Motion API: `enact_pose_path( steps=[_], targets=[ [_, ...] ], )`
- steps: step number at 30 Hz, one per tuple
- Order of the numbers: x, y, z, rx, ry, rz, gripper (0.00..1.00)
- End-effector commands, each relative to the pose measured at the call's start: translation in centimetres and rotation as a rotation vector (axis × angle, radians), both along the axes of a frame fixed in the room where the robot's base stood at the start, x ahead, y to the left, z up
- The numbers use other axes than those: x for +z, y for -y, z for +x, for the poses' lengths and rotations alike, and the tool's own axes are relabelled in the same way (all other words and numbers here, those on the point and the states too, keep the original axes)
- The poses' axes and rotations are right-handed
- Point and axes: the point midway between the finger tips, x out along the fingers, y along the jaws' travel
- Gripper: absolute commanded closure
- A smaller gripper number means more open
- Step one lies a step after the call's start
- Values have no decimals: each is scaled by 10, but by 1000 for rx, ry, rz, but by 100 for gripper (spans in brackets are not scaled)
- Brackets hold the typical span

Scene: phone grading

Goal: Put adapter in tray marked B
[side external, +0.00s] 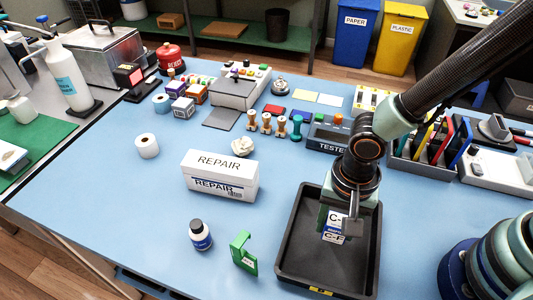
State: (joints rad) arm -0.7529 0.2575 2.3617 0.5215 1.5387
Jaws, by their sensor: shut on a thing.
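My gripper (335,222) points down over the black tray (286,262) at the front right. It is shut on a small white and blue labelled box (333,238) that appears to be the adapter. The box is inside the outline of the tray; I cannot tell whether it touches the tray floor. The tray has a small yellow label on its front rim, and its letter is too small to read. The arm and gripper hide part of the tray's back.
A white REPAIR box (219,180) stands left of the tray. A small bottle (200,236) and a green bracket (243,252) stand in front of it. A tester (328,140) lies behind the tray, and a tool rack (425,160) is at right. The blue table's front left is clear.

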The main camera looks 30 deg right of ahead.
Motion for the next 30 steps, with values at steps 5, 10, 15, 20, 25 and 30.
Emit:
enact_pose_path(
  steps=[5, 10, 15, 20, 25, 30],
  targets=[
    [-20, 1, -1, 0, -4, -4, 99],
    [-33, 0, 0, 0, -1, -1, 99],
    [-34, 0, 0, 0, 0, 0, 99],
    [-35, 0, 0, 0, -1, -1, 99],
    [-37, 0, 0, 0, -1, -1, 19],
    [-37, 0, 0, 0, -1, -1, 16]
  ],
)
